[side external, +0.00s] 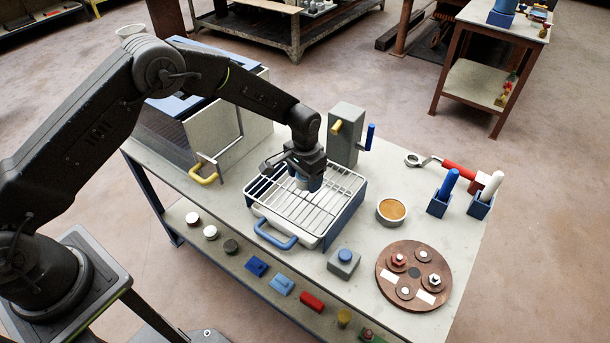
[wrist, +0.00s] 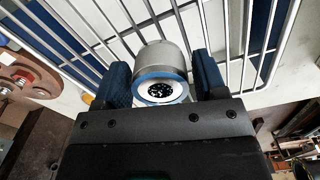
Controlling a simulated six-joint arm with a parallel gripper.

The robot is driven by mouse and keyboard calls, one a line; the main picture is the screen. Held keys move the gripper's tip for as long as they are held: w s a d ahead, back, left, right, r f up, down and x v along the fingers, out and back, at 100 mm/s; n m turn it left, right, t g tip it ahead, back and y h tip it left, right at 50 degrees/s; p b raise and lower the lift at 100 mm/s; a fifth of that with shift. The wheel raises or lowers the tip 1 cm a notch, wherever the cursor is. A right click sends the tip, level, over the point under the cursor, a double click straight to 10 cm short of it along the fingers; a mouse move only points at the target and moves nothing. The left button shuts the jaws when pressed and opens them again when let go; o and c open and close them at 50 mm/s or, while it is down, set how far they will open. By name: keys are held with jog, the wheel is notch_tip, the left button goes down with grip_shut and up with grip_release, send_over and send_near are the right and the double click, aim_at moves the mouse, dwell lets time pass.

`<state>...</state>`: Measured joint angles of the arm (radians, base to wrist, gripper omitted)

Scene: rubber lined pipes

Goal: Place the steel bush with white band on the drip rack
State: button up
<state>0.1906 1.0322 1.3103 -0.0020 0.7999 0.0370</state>
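The drip rack (side external: 345,183) is a white wire grid over a tray with blue sides and a blue front handle, on the bench. The bush's near end shows a blue rim around a white ring and a dark centre. In the side view the bush is mostly hidden by my gripper. I cannot tell whether it touches the wires.
A grey block with yellow and blue handles (side external: 345,135) stands behind the rack. An open-fronted cabinet (side external: 215,130) is at left.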

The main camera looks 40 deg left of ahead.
jog(key=shift+o, duration=0.8)
notch_tip(320, 180, up, 13)
jog(key=s+a+r+n+t, duration=0.1)
jog(key=s+a+r, duration=0.2)
jog(key=s+r, duration=0.4)
jog(key=s+a+r+t, duration=0.25)
jog(key=s+r, duration=0.25)
jog(key=r, duration=0.4)
jog(key=s+a+r+t, duration=0.1)
jog(key=s+a, duration=0.1)
jog(key=s, duration=0.7)
jog(key=s+a+n+t, duration=0.1)
jog(key=s+a, duration=0.1)
jog(key=s, duration=0.8)
jog(key=shift+s+a+r+n, duration=0.3)
jog(key=shift+a+r, duration=0.05)
